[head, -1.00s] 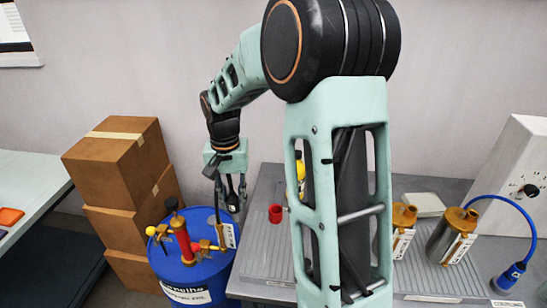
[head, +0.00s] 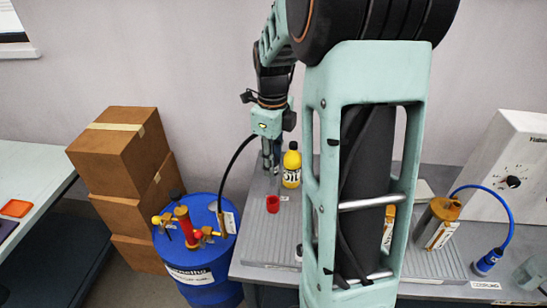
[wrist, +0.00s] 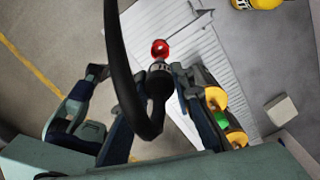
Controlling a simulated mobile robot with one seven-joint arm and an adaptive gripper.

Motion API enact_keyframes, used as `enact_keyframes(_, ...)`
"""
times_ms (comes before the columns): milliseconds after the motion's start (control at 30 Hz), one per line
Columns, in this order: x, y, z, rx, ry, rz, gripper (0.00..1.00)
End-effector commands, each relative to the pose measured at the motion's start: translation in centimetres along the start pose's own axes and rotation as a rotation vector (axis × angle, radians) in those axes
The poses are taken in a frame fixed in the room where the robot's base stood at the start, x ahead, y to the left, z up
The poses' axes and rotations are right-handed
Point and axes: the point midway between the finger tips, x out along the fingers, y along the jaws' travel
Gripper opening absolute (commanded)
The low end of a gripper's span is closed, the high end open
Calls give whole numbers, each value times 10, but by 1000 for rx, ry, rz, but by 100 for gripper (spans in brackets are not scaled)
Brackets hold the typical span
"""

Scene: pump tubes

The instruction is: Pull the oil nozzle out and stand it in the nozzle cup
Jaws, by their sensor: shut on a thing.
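My gripper (head: 268,168) is shut on the oil nozzle, whose dark end (wrist: 159,78) shows between the fingers in the wrist view. In the head view the gripper hides most of the nozzle. A black hose (head: 232,160) arcs from the pump (head: 185,225) on the blue drum up to the gripper, and it crosses the wrist view (wrist: 125,70). A small red cup (head: 273,204), which looks like the nozzle cup, stands on the grey bench below the gripper. In the wrist view the cup (wrist: 160,48) shows just beyond the nozzle's end, apart from it.
A yellow bottle (head: 291,167) stands on the bench close right of the gripper. The blue drum (head: 200,270) stands left of the bench, with stacked cardboard boxes (head: 125,155) behind it. Metal canisters (head: 437,222) and a blue hose (head: 505,225) are farther right, beyond my arm.

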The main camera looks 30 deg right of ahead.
Motion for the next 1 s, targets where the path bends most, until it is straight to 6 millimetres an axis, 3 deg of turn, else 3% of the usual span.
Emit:
enact_keyframes(567, -2, 0, -1, 39, -2, 1, 0)
enact_keyframes(1000, 36, 0, -1, 38, -1, 2, 0)
